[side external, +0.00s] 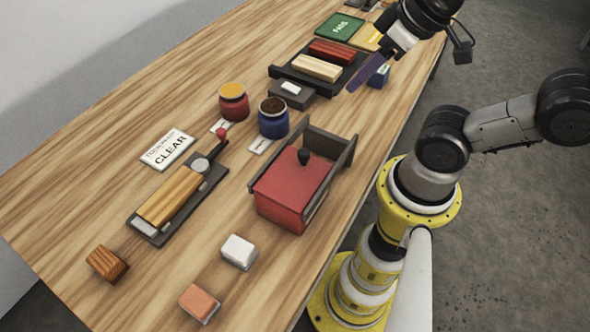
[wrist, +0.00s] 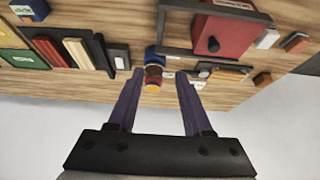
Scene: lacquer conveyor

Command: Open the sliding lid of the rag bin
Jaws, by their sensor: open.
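The rag bin (side external: 285,205) is a red box at the right edge of the table. Its red sliding lid (side external: 288,180) lies across the top, with a black knob (side external: 304,156) near one end. Dark rails (side external: 345,155) run along its sides and extend beyond the box. In the wrist view the bin (wrist: 235,32) and knob (wrist: 213,44) are at the upper right. My gripper (side external: 362,80) is above the far end of the table, well away from the bin. In the wrist view my gripper (wrist: 159,76) has its purple fingers wide apart, with nothing held between them.
A red jar (side external: 233,102) and a blue jar (side external: 273,118) stand left of the rails. A clamp board with a wood block (side external: 170,195) lies further left. A white block (side external: 239,251) and an orange block (side external: 199,302) are in front. A dark tray (side external: 281,71) holds blocks farther back.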

